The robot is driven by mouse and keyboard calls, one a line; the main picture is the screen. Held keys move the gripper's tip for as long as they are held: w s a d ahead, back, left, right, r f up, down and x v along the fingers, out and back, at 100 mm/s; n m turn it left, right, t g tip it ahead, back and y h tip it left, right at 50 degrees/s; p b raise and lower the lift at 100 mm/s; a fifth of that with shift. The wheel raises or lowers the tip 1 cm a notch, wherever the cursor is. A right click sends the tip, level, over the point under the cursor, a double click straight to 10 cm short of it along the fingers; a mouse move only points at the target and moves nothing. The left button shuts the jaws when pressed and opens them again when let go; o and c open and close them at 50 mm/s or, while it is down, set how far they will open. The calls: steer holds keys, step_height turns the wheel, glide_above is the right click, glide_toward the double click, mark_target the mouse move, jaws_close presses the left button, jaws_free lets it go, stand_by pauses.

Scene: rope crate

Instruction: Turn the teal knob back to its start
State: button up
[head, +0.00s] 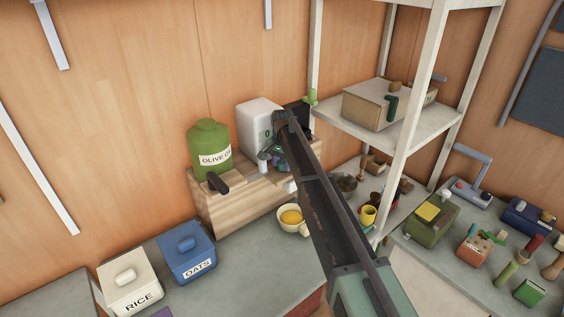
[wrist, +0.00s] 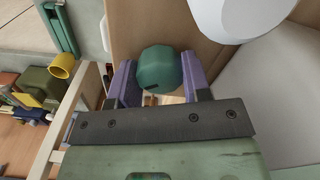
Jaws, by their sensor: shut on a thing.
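The teal knob (wrist: 157,64) is a rounded, faceted piece in the upper middle of the wrist view, with a small dark mark on its lower edge. My gripper (wrist: 158,79) has one purple finger on each side of it and is shut on it. In the head view my gripper (head: 275,158) is at the front of a white box-shaped unit (head: 257,122) on a wooden stand (head: 240,195). My arm and gripper hide most of the knob there.
A green olive oil container (head: 208,145) stands left of the unit. A bowl with yellow contents (head: 291,216) sits below on the counter. Blue oats (head: 186,250) and white rice (head: 130,285) canisters are at the lower left. A shelf post (head: 405,140) rises right of my arm.

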steer(key=n, duration=0.6)
steer(key=shift+n, duration=0.4)
steer(key=n, duration=0.7)
steer(key=shift+s, duration=0.1)
steer(key=shift+n, duration=0.3)
steer(key=o, duration=0.9)
steer(key=shift+f, duration=0.1)
steer(key=m, duration=0.6)
